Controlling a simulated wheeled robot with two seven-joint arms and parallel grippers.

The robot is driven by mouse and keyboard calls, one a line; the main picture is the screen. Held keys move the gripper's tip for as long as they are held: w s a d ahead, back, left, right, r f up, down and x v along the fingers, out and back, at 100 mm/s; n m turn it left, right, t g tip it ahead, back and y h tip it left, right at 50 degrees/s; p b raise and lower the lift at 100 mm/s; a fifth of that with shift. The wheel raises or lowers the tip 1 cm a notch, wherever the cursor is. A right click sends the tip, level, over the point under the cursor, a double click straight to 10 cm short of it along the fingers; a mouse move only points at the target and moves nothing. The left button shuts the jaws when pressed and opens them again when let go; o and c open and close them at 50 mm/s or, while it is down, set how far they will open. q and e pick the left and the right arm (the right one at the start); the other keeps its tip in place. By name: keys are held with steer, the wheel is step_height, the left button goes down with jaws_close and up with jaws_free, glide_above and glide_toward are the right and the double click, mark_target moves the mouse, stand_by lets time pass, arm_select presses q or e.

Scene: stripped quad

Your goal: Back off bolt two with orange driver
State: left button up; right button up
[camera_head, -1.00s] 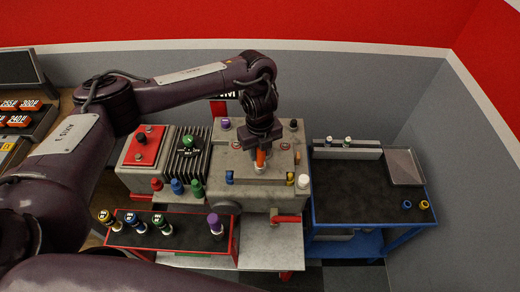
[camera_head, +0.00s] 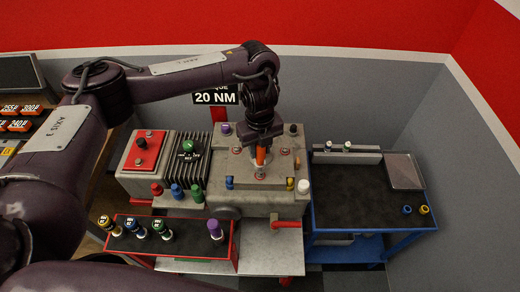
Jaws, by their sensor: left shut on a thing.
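My left gripper (camera_head: 261,143) is shut on the orange driver (camera_head: 261,157) and holds it upright over the front middle of the grey metal block (camera_head: 220,164). The driver's lower end is at or just above a bolt (camera_head: 260,172) on the top face; I cannot tell whether they touch. Other bolt heads show on the block at left (camera_head: 237,150) and right (camera_head: 284,151). No readable number marks which bolt is bolt two. My right gripper is not in view.
A red-edged tray (camera_head: 185,250) at front left holds several coloured-cap tools. A blue-framed table (camera_head: 365,200) at right is mostly bare. A purple knob (camera_head: 225,128), black knob (camera_head: 293,129) and white cap (camera_head: 303,186) stand on the block. A 20 NM sign (camera_head: 216,97) is behind.

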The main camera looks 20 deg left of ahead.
arm_select(q)
steer(key=shift+r, duration=0.2)
steer(key=shift+r, duration=2)
